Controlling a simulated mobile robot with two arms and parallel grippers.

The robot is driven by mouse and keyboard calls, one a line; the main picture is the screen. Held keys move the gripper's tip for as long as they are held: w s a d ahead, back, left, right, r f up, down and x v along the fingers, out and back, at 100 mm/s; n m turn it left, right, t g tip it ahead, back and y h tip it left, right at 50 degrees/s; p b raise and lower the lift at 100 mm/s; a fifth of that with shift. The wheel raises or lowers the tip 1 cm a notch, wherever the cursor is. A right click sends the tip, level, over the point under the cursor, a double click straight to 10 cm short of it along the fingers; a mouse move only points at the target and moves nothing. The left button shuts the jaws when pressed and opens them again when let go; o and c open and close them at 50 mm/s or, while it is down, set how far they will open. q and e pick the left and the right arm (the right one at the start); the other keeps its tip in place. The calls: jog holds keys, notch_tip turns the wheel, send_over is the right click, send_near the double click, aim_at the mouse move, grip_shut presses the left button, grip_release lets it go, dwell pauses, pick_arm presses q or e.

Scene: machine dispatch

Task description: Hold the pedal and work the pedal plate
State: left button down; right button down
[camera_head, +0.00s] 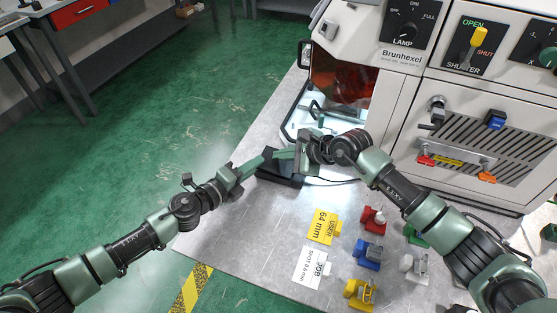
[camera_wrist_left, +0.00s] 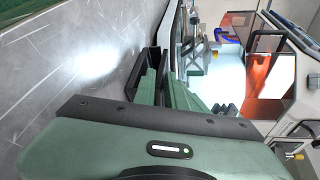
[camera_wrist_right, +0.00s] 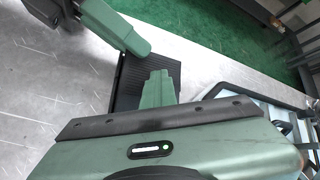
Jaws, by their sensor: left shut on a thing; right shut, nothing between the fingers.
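The black pedal (camera_head: 285,180) lies on the grey metal bench top in front of the open machine chamber. Its ribbed plate (camera_wrist_right: 134,92) shows in the right wrist view. My left gripper (camera_head: 262,160) reaches in from the left and is shut on the pedal at its edge; the exact grip is partly hidden. In the left wrist view the pedal (camera_wrist_left: 147,58) shows as a dark shape beside the fingers. My right gripper (camera_wrist_right: 157,88) is shut and empty, its fingertips over the ribbed plate; I cannot tell whether they touch it.
The laser machine (camera_head: 400,57) has an open chamber behind the pedal. A yellow card (camera_head: 323,226), a white card (camera_head: 312,267) and several coloured blocks, including a red one (camera_head: 373,219) and a blue one (camera_head: 367,255), lie in front. The bench's left edge is close to my left arm.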

aim_at(285, 164)
pick_arm(q)
jog(key=shift+s+d+r, duration=0.1)
jog(key=shift+d+r, duration=0.15)
jog(key=shift+d, duration=0.05)
pick_arm(e)
jog(key=shift+s+d+f, duration=0.15)
jog(key=shift+f, duration=0.3)
jog(key=shift+s+d+f, duration=0.1)
jog(key=shift+d+f, duration=0.05)
jog(key=shift+f, duration=0.25)
pick_arm(q)
jog(key=shift+w+a+f, duration=0.15)
jog(key=shift+w+a, duration=0.05)
jog(key=shift+a, duration=0.15)
pick_arm(e)
jog(key=shift+r, duration=0.55)
jog(key=shift+r, duration=0.15)
pick_arm(q)
jog(key=shift+f, duration=0.25)
pick_arm(e)
jog(key=shift+w+d+r, duration=0.1)
jog(key=shift+d+r, duration=0.05)
jog(key=shift+r, duration=1.3)
jog(key=shift+w+d+r, duration=0.1)
jog(key=shift+r, duration=1.3)
pick_arm(q)
jog(key=c, duration=1.4)
grip_release()
jog(key=shift+s, duration=0.1)
